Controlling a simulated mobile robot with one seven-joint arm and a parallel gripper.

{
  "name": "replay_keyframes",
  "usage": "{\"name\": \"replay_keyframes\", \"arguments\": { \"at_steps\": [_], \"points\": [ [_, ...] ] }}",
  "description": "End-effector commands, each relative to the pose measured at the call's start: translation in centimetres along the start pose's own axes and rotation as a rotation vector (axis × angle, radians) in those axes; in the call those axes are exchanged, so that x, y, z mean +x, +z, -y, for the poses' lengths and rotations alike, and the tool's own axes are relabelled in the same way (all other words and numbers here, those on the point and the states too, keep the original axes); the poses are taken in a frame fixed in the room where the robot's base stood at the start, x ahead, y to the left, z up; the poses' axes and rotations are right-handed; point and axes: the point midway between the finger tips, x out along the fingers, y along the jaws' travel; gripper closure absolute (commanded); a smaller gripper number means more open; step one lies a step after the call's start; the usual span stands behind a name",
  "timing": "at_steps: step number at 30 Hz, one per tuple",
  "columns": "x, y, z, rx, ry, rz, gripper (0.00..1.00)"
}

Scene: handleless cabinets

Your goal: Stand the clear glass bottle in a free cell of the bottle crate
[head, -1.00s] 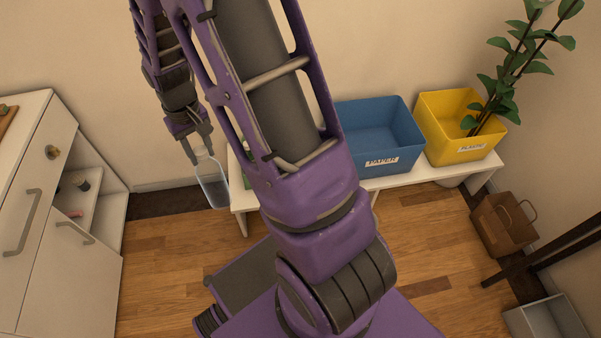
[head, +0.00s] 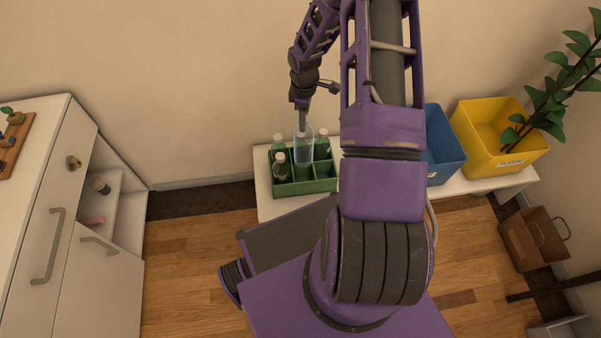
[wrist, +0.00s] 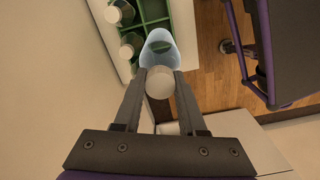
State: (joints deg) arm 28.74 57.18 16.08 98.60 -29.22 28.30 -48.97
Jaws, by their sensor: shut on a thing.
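The clear glass bottle (head: 304,150) hangs roughly upright from my gripper (head: 303,126). In the wrist view my gripper (wrist: 160,82) is shut on the bottle's pale cap, and the bluish clear body (wrist: 157,48) shows beyond it. The green bottle crate (head: 306,187) stands on the white bench. The held bottle overlaps the crate's middle in the head view; I cannot tell how far its base is above the cells. Several capped bottles stand in the crate, including one at front left (head: 280,165) and one at back right (head: 322,143). Front cells toward the right look empty.
The white bench (head: 272,207) also carries a blue bin (head: 440,150) and a yellow bin (head: 497,140) to the right, with a plant by the yellow one. A wall is close behind the crate. A white cabinet (head: 95,260) stands at left.

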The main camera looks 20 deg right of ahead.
Motion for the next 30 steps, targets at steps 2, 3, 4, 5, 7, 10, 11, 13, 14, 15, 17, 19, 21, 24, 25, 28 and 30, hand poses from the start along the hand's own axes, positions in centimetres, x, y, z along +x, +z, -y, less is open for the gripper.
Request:
{"name": "replay_keyframes", "arguments": {
  "at_steps": [2, 3, 4, 5, 7, 10, 11, 13, 14, 15, 17, 19, 21, 24, 25, 28, 30],
  "points": [
    [1.2, 0.1, 0.0, -0.007, -0.004, 0.0, 1.0],
    [2.1, 0.1, 0.1, -0.009, -0.004, 0.0, 1.0],
    [2.8, 0.1, 0.1, -0.009, -0.004, 0.0, 1.0],
    [3.6, 0.1, 0.1, -0.009, -0.004, 0.0, 1.0],
    [5.5, 0.1, 0.1, -0.008, -0.005, 0.001, 1.0],
    [8.2, 0.1, 0.1, -0.007, -0.005, 0.001, 1.0],
    [9.0, 0.1, 0.1, -0.008, -0.004, 0.001, 1.0],
    [10.7, 0.1, 0.1, -0.007, -0.003, 0.001, 1.0],
    [11.4, 0.1, 0.1, -0.007, -0.004, 0.001, 1.0],
    [12.1, 0.1, 0.1, -0.006, -0.003, 0.0, 1.0],
    [13.0, 0.1, 0.1, -0.005, -0.002, 0.0, 1.0],
    [13.7, 0.1, 0.0, -0.005, -0.001, -0.001, 1.0],
    [14.0, 0.1, 0.0, -0.005, 0.0, -0.001, 1.0],
    [14.8, 0.1, 0.0, -0.005, -0.001, 0.0, 1.0],
    [15.1, 0.1, 0.0, -0.005, -0.001, 0.0, 1.0],
    [16.7, 0.1, 0.1, -0.005, -0.003, 0.001, 1.0],
    [17.6, 0.2, 0.1, -0.005, -0.002, 0.001, 1.0]
  ]
}}
